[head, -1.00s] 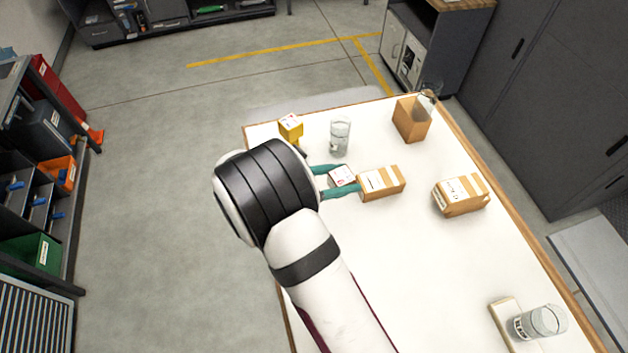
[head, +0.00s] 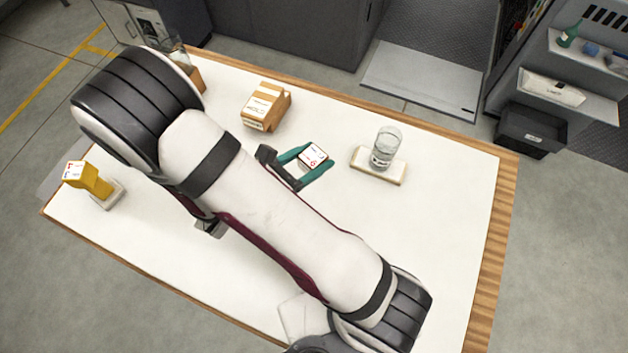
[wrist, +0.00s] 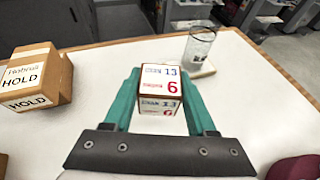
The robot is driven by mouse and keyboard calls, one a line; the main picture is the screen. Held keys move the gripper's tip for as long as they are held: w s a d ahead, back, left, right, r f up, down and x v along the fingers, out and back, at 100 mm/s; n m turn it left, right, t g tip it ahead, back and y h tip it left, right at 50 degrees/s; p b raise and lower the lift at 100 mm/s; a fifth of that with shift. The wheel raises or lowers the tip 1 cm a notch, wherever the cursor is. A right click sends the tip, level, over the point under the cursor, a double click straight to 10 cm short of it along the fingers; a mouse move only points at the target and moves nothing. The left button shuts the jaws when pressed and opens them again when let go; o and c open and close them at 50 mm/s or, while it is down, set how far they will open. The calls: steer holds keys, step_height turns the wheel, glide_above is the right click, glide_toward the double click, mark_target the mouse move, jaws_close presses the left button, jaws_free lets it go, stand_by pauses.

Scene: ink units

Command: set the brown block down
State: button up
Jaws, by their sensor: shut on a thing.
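The brown block (head: 312,156) has a white label on top with red and dark print. In the wrist view the block (wrist: 161,85) shows "13" and a red "6" on its labels. My gripper (head: 317,157) has its teal fingers shut on the block, one on each side. In the wrist view my gripper (wrist: 161,75) holds it near the fingertips, roughly upright. It is over the white table (head: 420,230); whether its underside touches the table cannot be told.
A taped cardboard box (head: 265,106) is left of the gripper. A glass (head: 385,148) stands on a pale board (head: 398,173) to the right. A yellow block (head: 88,178) on a pale base is far left. An open brown box (head: 196,80) is partly hidden. The table's right side is clear.

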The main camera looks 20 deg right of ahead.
mark_target(315, 184)
steer(key=f, duration=0.8)
steer(key=shift+s+d, duration=0.15)
steer(key=shift+d, duration=0.05)
steer(key=shift+f, duration=0.15)
steer(key=o, duration=1.4)
